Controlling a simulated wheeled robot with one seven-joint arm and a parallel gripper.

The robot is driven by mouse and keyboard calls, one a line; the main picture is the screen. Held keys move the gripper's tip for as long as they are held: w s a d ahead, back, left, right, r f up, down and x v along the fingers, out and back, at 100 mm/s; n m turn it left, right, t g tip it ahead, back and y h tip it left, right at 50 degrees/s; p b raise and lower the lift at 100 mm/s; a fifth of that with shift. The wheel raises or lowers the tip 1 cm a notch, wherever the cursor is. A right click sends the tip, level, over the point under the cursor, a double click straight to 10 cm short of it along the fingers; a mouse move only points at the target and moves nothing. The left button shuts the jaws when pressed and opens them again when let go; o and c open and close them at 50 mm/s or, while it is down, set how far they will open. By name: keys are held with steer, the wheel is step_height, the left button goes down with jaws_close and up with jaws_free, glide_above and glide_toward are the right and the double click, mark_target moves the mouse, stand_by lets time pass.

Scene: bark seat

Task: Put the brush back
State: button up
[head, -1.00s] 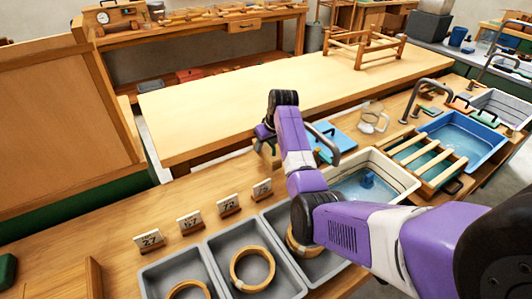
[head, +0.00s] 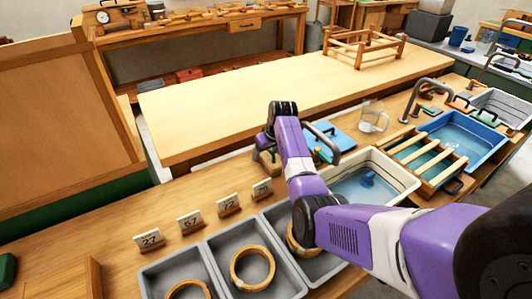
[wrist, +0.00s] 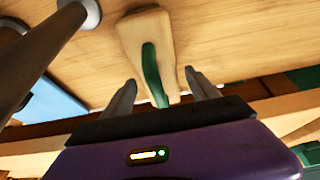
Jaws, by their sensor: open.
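In the wrist view, a pale wooden block with a curved green handle (wrist: 150,72) lies on the wooden bench top; it looks like the brush, though I see no bristles. My gripper (wrist: 160,78) is open, with one finger on each side of the green handle. I cannot tell whether the fingers touch it. In the head view, the gripper end is mostly hidden behind my purple arm, low over the bench beside the blue board (head: 328,138).
A white basin of water (head: 408,180) stands right of the arm. Grey trays with wooden rings (head: 218,246) and number cards (head: 190,222) are in front. A clear jug (head: 373,118) and tap (head: 432,88) stand behind. The long table (head: 240,105) is mostly bare.

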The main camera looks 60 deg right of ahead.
steer(key=v, duration=1.2)
steer(key=shift+w+r+p, duration=0.1)
steer(key=shift+r+p, duration=0.1)
steer(key=shift+p, duration=0.1)
steer(key=w+d+r+m+t+h, duration=0.1)
steer(key=w+d+r+t+h, duration=0.15)
steer(key=d+r, duration=0.25)
steer(key=s+a+f+n+t+h, duration=0.1)
steer(key=s+a+t, duration=0.3)
steer(key=a, duration=1)
steer(key=s+a+n+t+h, duration=0.2)
steer(key=a+t, duration=0.3)
steer(key=a, duration=0.9)
steer(key=s+a+n+y, duration=0.4)
steer(key=s+a+y, duration=0.4)
steer(key=s+a, duration=1.4)
steer(key=shift+s+a+f+g, duration=0.2)
steer(key=shift+s+f+g, duration=0.15)
steer(key=shift+s, duration=0.6)
